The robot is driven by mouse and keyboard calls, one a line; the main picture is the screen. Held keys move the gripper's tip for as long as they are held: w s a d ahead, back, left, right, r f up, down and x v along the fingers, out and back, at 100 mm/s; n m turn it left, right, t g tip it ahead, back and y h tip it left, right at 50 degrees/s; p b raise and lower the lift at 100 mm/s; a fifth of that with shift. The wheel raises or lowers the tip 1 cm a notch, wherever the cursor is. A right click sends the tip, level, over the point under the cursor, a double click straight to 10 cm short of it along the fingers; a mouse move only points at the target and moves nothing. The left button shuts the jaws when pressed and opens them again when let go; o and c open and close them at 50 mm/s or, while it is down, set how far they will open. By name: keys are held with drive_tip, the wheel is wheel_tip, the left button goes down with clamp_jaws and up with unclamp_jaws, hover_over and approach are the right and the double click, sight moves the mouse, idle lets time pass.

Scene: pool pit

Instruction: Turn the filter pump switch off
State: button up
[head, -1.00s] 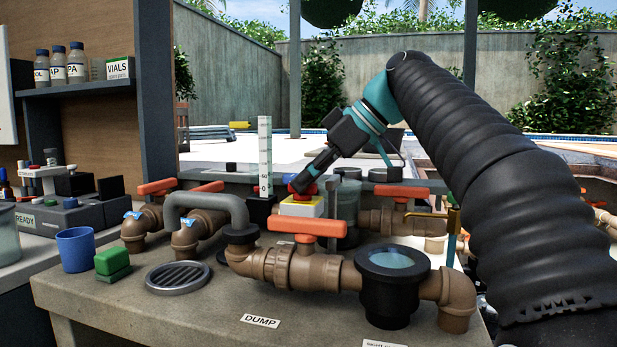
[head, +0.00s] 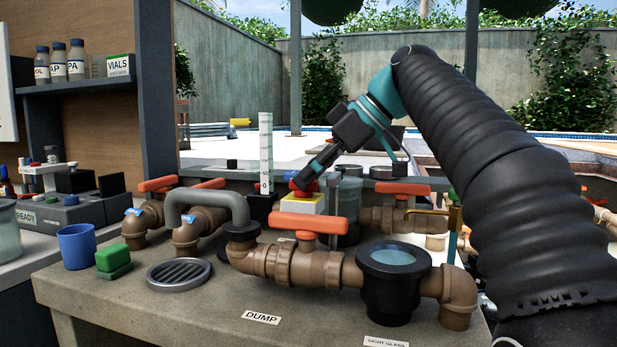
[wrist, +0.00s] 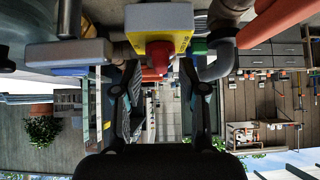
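The filter pump switch looks to be a yellow box with a white face (head: 303,207) and a red knob on top. It stands behind the brown pipework in the head view. In the wrist view the yellow box (wrist: 160,18) is at the top, with the red knob (wrist: 160,56) below it. My gripper (head: 305,181) reaches down to the knob from the upper right in the head view. In the wrist view my gripper (wrist: 160,72) is open, with one finger on each side of the knob and visible gaps between. Contact cannot be made out.
Brown pipes with an orange valve handle (head: 308,225) and a black sight glass (head: 392,285) stand in front of the switch. A grey hooked pipe (head: 205,200) and a white upright gauge (head: 266,150) are to its left. A blue cup (head: 76,247) and green block (head: 113,260) sit farther left.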

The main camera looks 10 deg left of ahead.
drive_tip(key=v, duration=0.6)
drive_tip(key=shift+d, duration=0.2)
drive_tip(key=shift+r, duration=0.15)
